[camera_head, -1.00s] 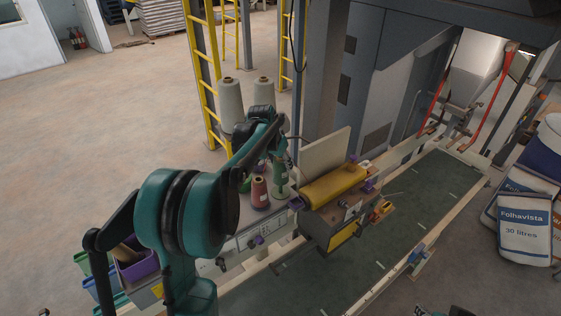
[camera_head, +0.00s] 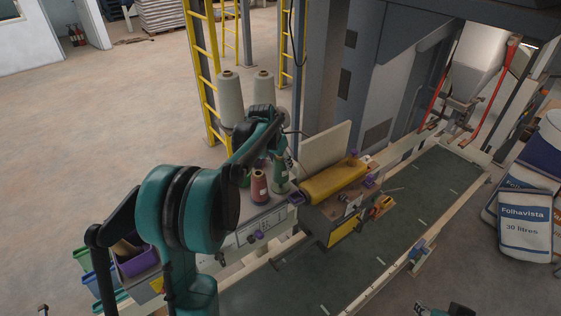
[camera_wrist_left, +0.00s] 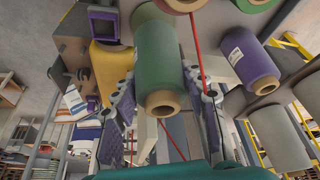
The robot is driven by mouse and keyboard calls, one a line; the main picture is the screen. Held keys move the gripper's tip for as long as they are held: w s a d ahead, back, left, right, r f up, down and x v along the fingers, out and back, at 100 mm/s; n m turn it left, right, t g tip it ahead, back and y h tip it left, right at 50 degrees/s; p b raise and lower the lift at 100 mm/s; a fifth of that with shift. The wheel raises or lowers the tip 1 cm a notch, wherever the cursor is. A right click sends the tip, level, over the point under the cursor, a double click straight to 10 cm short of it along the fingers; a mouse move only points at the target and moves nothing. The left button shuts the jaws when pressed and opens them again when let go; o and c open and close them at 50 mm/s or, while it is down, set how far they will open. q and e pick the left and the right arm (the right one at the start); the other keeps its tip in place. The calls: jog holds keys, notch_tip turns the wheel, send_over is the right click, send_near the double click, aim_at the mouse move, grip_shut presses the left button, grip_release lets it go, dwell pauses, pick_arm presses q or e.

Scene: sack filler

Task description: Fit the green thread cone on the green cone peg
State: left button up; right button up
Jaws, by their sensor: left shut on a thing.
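The green thread cone (camera_head: 281,179) is in the grip of my left gripper (camera_head: 275,152). In the head view it hangs roughly upright beside the red cone, over or at the machine's top; I cannot tell if its base touches anything. In the left wrist view the green cone (camera_wrist_left: 158,58) fills the space between the fingers of my left gripper (camera_wrist_left: 160,108), its brown core end toward the camera. The green cone peg cannot be made out.
A red cone (camera_head: 259,187) stands just left of the held cone. Two grey cones (camera_head: 229,92) stand behind my left arm. A purple cone (camera_wrist_left: 249,62) shows in the wrist view. A yellow roll (camera_head: 333,181) lies to the right, with a pale upright panel (camera_head: 325,147) behind it.

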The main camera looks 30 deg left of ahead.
pick_arm(q)
jog(key=shift+f+b, duration=1.1)
jog(key=shift+f, duration=0.5)
jog(key=o, duration=1.3)
jog(key=shift+r, duration=0.15)
jog(key=v, duration=1.2)
